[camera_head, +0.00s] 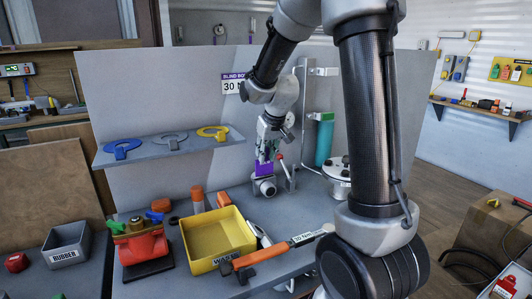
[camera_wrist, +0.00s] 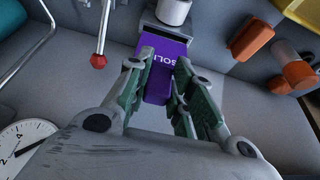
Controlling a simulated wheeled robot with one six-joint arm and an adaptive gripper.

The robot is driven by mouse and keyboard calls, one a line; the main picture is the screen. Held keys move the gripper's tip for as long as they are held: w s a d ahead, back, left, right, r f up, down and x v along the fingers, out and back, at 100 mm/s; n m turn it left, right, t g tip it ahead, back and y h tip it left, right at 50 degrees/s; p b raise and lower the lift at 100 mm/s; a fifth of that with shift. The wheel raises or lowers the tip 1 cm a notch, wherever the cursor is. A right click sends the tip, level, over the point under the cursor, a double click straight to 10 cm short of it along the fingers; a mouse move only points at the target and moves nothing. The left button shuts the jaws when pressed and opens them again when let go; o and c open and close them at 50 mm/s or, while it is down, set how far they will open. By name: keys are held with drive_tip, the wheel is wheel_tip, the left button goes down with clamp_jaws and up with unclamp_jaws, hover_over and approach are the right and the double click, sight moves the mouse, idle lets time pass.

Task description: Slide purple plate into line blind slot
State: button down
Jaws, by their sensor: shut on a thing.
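The purple plate (camera_wrist: 168,60), with white letters on it, is between the green-padded fingers of my gripper (camera_wrist: 158,90) in the wrist view. Its far end meets a grey metal fitting (camera_wrist: 168,36) with a dark slot; I cannot tell how deep it sits. In the head view the purple plate (camera_head: 264,169) stands upright above the line blind fitting (camera_head: 265,187), under my gripper (camera_head: 266,150). The gripper is shut on the plate.
A red-knobbed lever (camera_wrist: 99,61) stands close beside the fitting. A shelf (camera_head: 165,150) holds blue, grey and yellow ring plates. A yellow tray (camera_head: 212,262), a red valve (camera_head: 142,247) and an orange-handled tool (camera_head: 260,256) lie on the bench in front. A teal cylinder (camera_head: 324,143) stands behind right.

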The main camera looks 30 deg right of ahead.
drive_tip(key=shift+f, duration=3.55)
drive_tip(key=c, duration=1.2)
unclamp_jaws()
drive_tip(key=shift+o, duration=0.2)
drive_tip(key=v, duration=1.2)
